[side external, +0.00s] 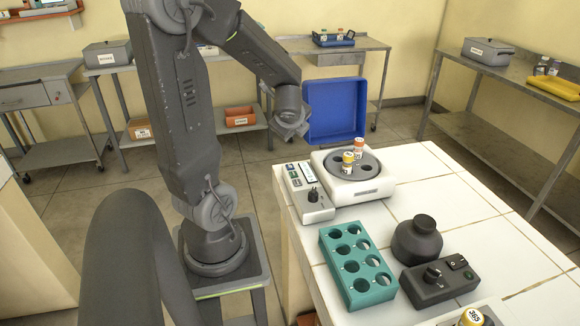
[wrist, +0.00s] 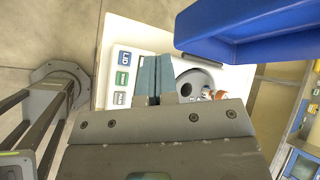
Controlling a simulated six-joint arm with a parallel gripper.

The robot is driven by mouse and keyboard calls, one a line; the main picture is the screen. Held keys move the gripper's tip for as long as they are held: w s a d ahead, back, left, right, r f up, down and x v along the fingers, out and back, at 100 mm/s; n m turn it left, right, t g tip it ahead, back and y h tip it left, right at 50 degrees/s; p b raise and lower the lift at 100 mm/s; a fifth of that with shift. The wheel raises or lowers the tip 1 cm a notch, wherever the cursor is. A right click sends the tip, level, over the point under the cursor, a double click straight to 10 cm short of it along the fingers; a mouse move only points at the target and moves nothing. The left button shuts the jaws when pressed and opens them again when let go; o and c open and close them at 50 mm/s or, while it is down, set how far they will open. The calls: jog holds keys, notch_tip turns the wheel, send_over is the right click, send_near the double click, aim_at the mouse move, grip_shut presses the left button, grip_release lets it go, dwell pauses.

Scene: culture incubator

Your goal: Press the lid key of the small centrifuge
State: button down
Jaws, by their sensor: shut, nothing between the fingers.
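The small centrifuge (side external: 375,190) is a white box on the near tiled bench. Its blue lid (side external: 335,110) stands open at the back. Its grey rotor (side external: 340,171) holds a yellow-capped vial (side external: 348,162) and an orange-capped vial (side external: 359,147). A key panel (side external: 297,180) runs along its left side; the wrist view shows a blue key (wrist: 124,57), a green key (wrist: 122,77) and a grey key (wrist: 119,98). My gripper (side external: 302,134) is above the back of the panel, shut and empty. In the wrist view its fingers (wrist: 156,62) lie right of the keys and cover part of the housing.
A teal rack (side external: 338,278) with empty holes, a dark round device (side external: 417,240) and a black control box (side external: 440,279) stand in front of the centrifuge. A yellow-capped vial (side external: 472,316) is at the front edge. White tiles to the right are clear.

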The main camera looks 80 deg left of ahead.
aim_at(288, 167)
jog(key=shift+s+a+f+m, duration=0.2)
jog(key=shift+a+f+m, duration=0.1)
jog(key=shift+a, duration=0.1)
jog(key=shift+s+a+f+m, duration=0.15)
jog(key=shift+a+m, duration=0.15)
jog(key=shift+a, duration=0.1)
jog(key=shift+f, duration=4.4)
jog(key=shift+f, duration=0.4)
jog(key=shift+f, duration=0.35)
jog(key=shift+r, duration=0.8)
